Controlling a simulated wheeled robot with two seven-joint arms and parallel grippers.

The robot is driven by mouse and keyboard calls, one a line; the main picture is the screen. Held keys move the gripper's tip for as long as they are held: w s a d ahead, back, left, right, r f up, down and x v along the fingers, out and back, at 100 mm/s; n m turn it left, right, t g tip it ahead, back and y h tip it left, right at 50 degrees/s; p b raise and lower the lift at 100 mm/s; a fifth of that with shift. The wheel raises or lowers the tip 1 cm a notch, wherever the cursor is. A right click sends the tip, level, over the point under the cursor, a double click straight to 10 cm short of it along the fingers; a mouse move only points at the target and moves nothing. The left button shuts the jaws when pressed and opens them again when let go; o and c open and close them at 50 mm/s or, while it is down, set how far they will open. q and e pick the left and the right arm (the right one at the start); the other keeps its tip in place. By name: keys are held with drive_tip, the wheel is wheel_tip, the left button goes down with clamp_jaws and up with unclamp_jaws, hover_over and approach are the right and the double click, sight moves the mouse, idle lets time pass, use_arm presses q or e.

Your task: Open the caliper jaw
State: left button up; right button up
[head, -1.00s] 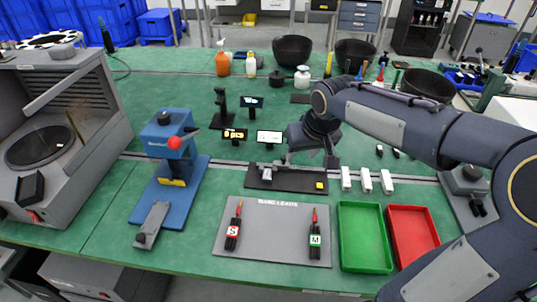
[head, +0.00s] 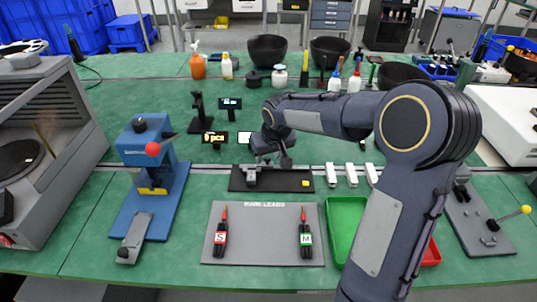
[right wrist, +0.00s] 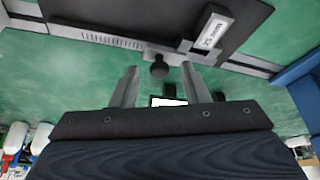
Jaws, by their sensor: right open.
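The caliper (right wrist: 100,40) shows in the right wrist view as a long pale scale bar along the edge of a black base (right wrist: 130,12). Its grey labelled body (right wrist: 212,30) sits right of centre. A small dark round knob (right wrist: 160,70) appears between my fingertips; contact cannot be told. In the head view the black base (head: 278,185) lies mid-table, with a grey part of the caliper (head: 251,177) at its left. My right gripper (head: 272,161) is open over the base's back edge; its two fingers (right wrist: 160,80) are apart in the wrist view. My left gripper is out of view.
A grey board (head: 262,245) with two probes lies in front. Green (head: 340,225) and red (head: 431,256) trays stand to its right, partly behind my arm. White blocks (head: 351,173) sit right of the base. A blue press (head: 150,170) stands left; small displays (head: 214,138) stand behind.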

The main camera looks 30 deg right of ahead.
drive_tip(key=shift+c, duration=0.4)
clamp_jaws()
drive_tip(key=shift+s+d, duration=0.4)
drive_tip(key=shift+d, duration=0.25)
drive_tip(key=shift+o, duration=0.4)
unclamp_jaws()
drive_tip(key=shift+r, duration=0.1)
drive_tip(key=v, duration=0.7)
drive_tip(key=shift+r, duration=0.3)
